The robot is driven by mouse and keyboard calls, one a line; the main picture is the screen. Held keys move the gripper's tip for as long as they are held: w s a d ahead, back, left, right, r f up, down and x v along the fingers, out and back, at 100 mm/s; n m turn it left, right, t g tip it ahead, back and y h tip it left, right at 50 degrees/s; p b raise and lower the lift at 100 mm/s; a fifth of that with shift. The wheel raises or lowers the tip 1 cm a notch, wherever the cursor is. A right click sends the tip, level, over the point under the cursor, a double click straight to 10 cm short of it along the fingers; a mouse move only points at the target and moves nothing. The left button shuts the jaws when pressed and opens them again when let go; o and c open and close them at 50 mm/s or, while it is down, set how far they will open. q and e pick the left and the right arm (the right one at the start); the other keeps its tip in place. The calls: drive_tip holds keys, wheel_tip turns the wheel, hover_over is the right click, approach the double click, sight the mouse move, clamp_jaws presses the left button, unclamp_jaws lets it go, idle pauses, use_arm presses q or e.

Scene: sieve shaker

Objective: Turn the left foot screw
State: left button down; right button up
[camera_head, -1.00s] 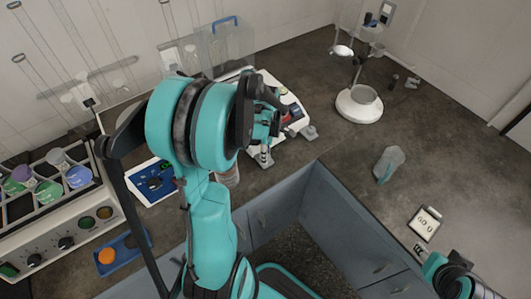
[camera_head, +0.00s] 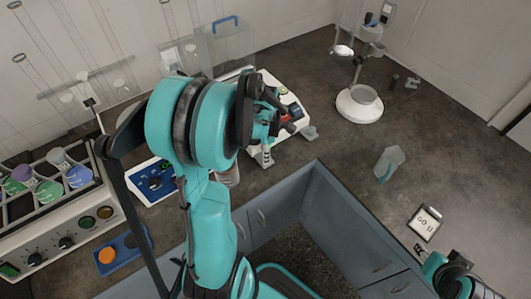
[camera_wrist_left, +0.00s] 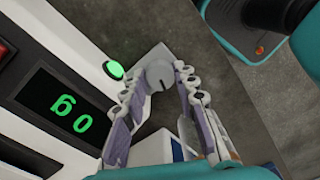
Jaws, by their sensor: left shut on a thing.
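The white sieve shaker body (camera_head: 294,128) stands on the dark bench, mostly hidden behind my left arm. In the left wrist view, the round grey knob of the foot screw (camera_wrist_left: 159,74) sits at a grey foot plate on the shaker's corner. My left gripper (camera_wrist_left: 163,84) has its two fingers around this knob, one on each side, and is shut on it. In the head view the left gripper (camera_head: 265,152) shows low at the shaker's front corner. My right gripper (camera_head: 421,250) shows only in part at the bottom right; its jaws are unclear.
The shaker's lit green display (camera_wrist_left: 70,113) and green button (camera_wrist_left: 114,70) are close to the left gripper.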

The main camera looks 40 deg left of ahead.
use_arm(q)
drive_tip(key=c, duration=1.2)
unclamp_jaws()
drive_tip(key=shift+o, duration=0.2)
